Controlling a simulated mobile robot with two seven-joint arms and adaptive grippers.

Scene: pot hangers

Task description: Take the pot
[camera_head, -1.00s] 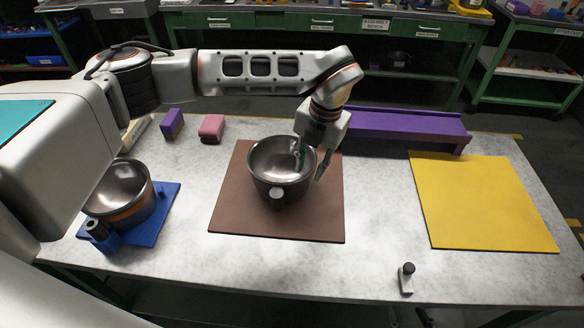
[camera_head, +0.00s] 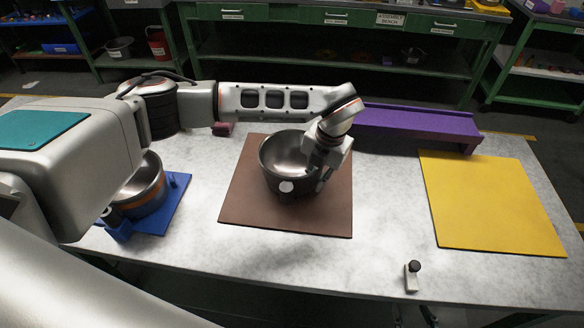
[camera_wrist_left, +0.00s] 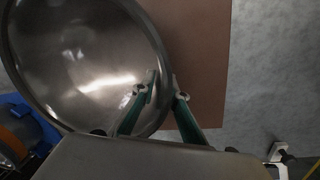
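A dark metal pot (camera_head: 283,157) with a light knob on its near side stands on the brown mat (camera_head: 325,220) in the head view. My left gripper (camera_head: 316,180) is at the pot's right rim, pointing down. In the left wrist view the pot (camera_wrist_left: 75,60) fills the upper left. There the left gripper's green fingers (camera_wrist_left: 165,88) straddle the rim, one inside and one outside, their tips drawn close against the wall. A second pot (camera_head: 143,190) with an orange band sits on a blue stand (camera_head: 180,192), partly hidden by my arm. My right gripper is out of view.
A purple bench-like rack (camera_head: 420,125) stands along the back of the table. A yellow mat (camera_head: 495,205) lies at the right. A small knobbed piece (camera_head: 412,277) stands near the front edge. The grey tabletop (camera_head: 385,200) between the mats is clear.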

